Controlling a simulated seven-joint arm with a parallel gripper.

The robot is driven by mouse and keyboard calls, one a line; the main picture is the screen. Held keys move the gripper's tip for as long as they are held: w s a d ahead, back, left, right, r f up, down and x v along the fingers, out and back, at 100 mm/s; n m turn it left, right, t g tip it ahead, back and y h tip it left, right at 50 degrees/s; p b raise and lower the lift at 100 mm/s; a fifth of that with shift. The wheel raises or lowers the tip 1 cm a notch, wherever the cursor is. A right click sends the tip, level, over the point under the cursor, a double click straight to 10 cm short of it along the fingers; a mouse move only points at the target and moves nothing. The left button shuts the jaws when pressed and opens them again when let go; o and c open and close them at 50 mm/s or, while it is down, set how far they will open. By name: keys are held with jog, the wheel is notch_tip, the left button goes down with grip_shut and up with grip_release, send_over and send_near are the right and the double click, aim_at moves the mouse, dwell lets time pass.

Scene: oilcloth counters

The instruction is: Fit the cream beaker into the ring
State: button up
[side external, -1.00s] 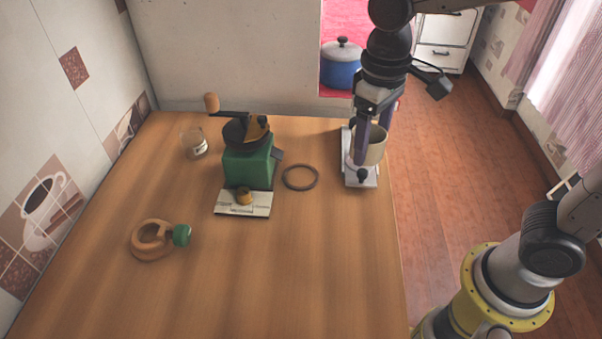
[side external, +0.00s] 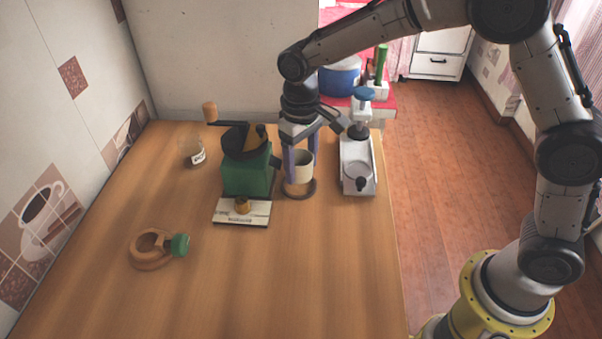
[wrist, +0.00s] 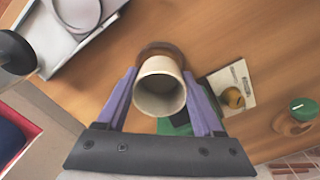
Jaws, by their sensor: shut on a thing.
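The cream beaker (side external: 304,167) is upright between the two purple fingers of my gripper (side external: 301,172), which is shut on it. In the wrist view, the beaker (wrist: 160,99) shows its open mouth between the fingertips (wrist: 160,80). The brown ring (side external: 299,195) is at the beaker's foot, right of the green grinder. It also shows in the wrist view (wrist: 161,47) as a brown arc beyond the beaker. The beaker and fingers hide part of the ring. I cannot tell whether the beaker's base is inside the ring or just above it.
A green grinder (side external: 246,178) stands close on the left, with a white card (side external: 232,215) in front. A white device with a blue knob (side external: 357,150) stands on the right. A glass jar (side external: 192,152) and a wooden ring-shaped piece (side external: 147,260) are farther left. The front counter is clear.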

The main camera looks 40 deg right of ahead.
aim_at(301, 176)
jog(key=shift+f, duration=1.6)
jog(key=shift+f, duration=0.25)
